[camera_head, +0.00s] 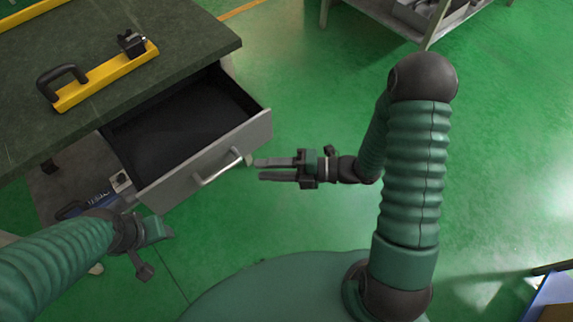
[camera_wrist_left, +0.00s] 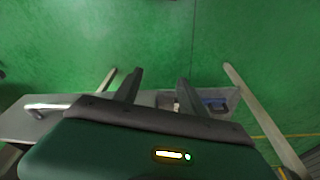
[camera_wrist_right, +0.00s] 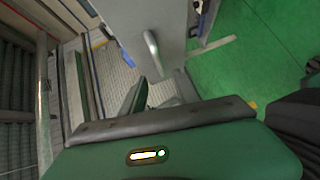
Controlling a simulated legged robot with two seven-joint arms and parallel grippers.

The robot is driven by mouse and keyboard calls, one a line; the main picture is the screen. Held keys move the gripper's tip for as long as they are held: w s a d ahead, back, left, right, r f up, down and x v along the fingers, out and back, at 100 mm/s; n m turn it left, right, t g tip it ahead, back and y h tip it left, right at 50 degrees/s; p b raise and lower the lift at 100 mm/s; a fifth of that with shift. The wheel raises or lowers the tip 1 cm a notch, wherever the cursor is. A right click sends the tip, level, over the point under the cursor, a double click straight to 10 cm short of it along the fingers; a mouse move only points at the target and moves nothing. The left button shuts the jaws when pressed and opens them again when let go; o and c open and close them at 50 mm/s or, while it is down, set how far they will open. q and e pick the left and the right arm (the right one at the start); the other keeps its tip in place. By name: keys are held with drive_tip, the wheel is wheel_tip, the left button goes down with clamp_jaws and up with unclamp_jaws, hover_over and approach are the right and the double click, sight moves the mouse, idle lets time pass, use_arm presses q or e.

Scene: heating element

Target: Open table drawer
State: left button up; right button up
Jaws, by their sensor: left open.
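The table drawer (camera_head: 212,160) is pulled well out from under the dark green table top (camera_head: 190,60), and its dark inside looks empty. Its silver bar handle (camera_head: 218,168) is on the grey front; it also shows in the right wrist view (camera_wrist_right: 153,52) and the left wrist view (camera_wrist_left: 45,107). My right gripper (camera_head: 257,170) is just right of the handle, its two fingers apart and nothing between them. My left gripper (camera_head: 152,252) is open and empty, low in front of the drawer's left side; its fingers stand apart in the left wrist view (camera_wrist_left: 158,80).
A yellow bar with a black handle (camera_head: 105,78) lies on the table top. A blue item (camera_head: 85,205) shows beneath the table, near my left gripper. A shelf cart (camera_head: 425,20) stands at the back right. The green floor right of the drawer is clear.

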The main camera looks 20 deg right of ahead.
drive_tip(key=v, duration=0.5)
